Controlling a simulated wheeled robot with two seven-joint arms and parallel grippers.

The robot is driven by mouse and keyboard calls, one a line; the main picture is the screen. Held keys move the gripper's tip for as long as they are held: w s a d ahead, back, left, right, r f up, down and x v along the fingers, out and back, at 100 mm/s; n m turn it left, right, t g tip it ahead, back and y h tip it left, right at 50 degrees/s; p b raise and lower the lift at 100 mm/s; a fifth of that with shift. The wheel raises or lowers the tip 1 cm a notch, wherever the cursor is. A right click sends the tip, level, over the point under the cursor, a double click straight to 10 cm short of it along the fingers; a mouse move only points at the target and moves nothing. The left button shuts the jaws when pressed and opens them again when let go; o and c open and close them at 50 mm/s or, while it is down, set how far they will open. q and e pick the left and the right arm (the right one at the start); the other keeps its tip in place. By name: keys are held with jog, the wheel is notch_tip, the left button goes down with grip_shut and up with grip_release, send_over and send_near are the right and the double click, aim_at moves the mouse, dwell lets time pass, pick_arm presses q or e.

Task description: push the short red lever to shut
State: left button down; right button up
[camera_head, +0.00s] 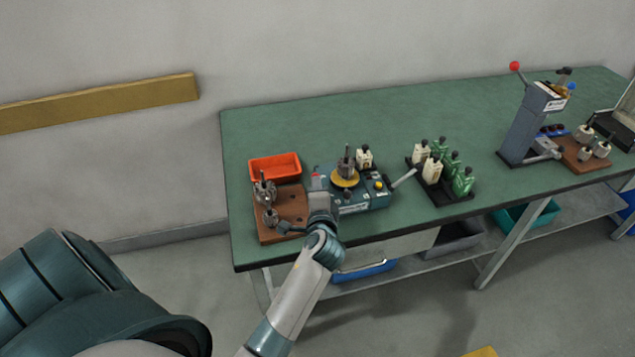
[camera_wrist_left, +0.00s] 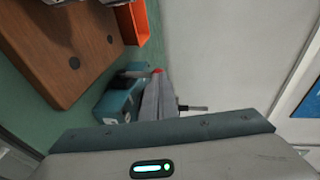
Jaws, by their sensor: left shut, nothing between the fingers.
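The teal winding machine (camera_head: 362,203) stands on the green bench, with a yellow disc and a spindle on top. The short red lever (camera_head: 316,175) shows only as a small red tip at the machine's left end. In the left wrist view the red tip (camera_wrist_left: 157,70) of a grey rod lies right at my fingertips; I cannot tell whether they touch. My left gripper (camera_head: 318,190) is shut and empty at the machine's left end, hiding part of it. The machine's teal body (camera_wrist_left: 118,103) shows beside the fingers. My right gripper is in neither view.
A brown wooden block (camera_head: 292,205) with metal parts and an orange tray (camera_head: 274,167) stand left of the machine. A grey lever (camera_head: 404,178) sticks out at its right. A black tray (camera_head: 448,192) of green and cream bottle-like parts and a grey press (camera_head: 525,125) stand further right.

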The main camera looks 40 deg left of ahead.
pick_arm(q)
jog(key=w+a+p, duration=0.1)
jog(key=w+a+r+p, duration=0.1)
jog(key=w+a+p, duration=0.1)
jog(key=shift+a+r, duration=0.25)
jog(key=shift+x, duration=0.9)
jog(key=shift+s+a+r, duration=0.1)
jog(key=shift+a, duration=0.05)
